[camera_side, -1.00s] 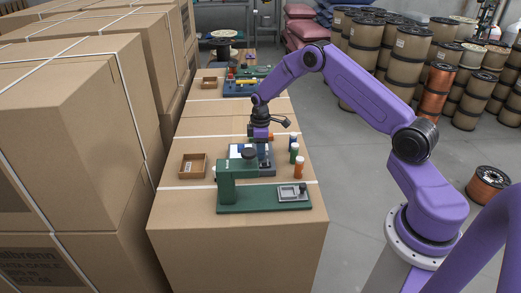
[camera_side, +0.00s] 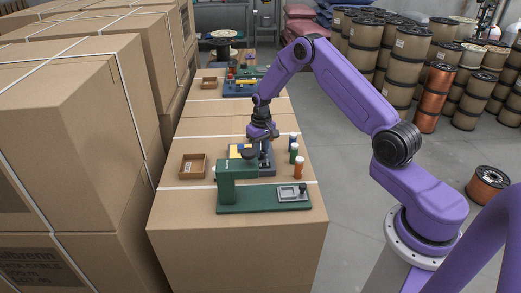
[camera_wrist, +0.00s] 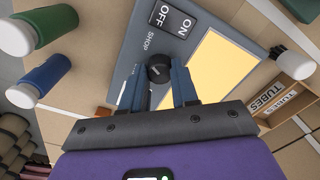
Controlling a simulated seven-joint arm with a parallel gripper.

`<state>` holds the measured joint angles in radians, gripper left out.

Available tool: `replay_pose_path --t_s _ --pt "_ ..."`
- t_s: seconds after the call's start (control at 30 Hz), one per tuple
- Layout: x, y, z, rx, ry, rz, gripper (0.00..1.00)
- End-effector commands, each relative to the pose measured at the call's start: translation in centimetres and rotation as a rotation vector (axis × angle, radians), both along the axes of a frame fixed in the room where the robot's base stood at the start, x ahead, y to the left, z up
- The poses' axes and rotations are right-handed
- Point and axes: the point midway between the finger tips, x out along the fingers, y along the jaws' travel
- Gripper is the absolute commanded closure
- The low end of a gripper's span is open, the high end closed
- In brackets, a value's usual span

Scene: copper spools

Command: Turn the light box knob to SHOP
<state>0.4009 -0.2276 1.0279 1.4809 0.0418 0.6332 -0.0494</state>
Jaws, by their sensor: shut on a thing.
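The grey-blue light box (camera_wrist: 200,42) lies below my wrist, with a lit warm-yellow panel (camera_wrist: 222,72). Its face carries OFF and ON labels on a dark patch, and SHOP printed beside them. The round black knob (camera_wrist: 158,69) is near these labels. My gripper (camera_wrist: 157,86) is shut on the knob, one finger on each side. The knob's exact pointing is too small to tell. In the side view my gripper (camera_side: 264,152) is down at the right part of the light box (camera_side: 268,163), partly behind the green stand.
A green stand (camera_side: 228,185) is in front of the light box.

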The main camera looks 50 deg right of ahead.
Motion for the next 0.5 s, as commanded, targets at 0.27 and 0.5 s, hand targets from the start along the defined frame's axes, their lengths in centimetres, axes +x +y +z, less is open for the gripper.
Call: replay_pose_path --t_s 0.27,0.5 --pt "-0.11 0.01 0.02 0.001 0.003 -0.162 1.0" --pt "-0.11 0.03 0.02 0.001 0.004 -0.227 1.0"
